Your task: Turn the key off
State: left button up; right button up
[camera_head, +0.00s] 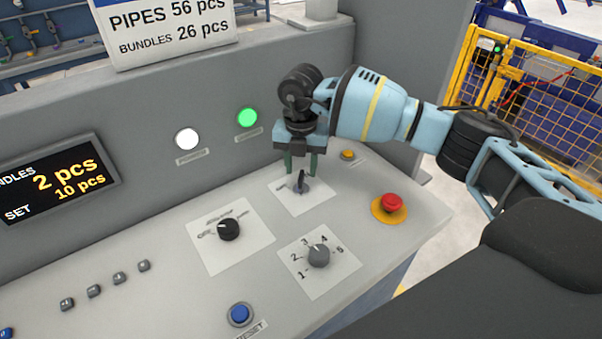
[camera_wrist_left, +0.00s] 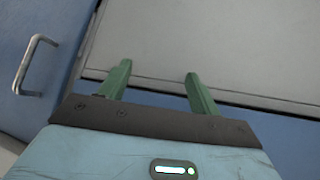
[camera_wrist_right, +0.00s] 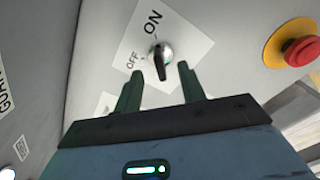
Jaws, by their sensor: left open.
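The key switch (camera_head: 301,184) sits on a white plate marked OFF and ON on the sloped control panel. In the right wrist view its dark key (camera_wrist_right: 160,66) stands in a round silver lock, between the OFF and ON marks. My right gripper (camera_head: 301,168) is over the key, fingers pointing down. In the right wrist view its green fingers (camera_wrist_right: 156,82) are apart, one on each side of the key's near end, with gaps visible. My left gripper (camera_wrist_left: 158,75) is open and empty in front of a grey panel; it is not in the head view.
A red emergency button (camera_head: 391,203) is right of the key. A black selector (camera_head: 228,229), a grey numbered dial (camera_head: 319,255) and a blue reset button (camera_head: 240,314) are nearer. A green lamp (camera_head: 247,118) is lit on the upright wall behind.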

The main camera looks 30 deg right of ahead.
aim_at(301, 174)
jog(key=shift+f, duration=2.2)
jog(key=shift+r, duration=0.1)
grip_shut()
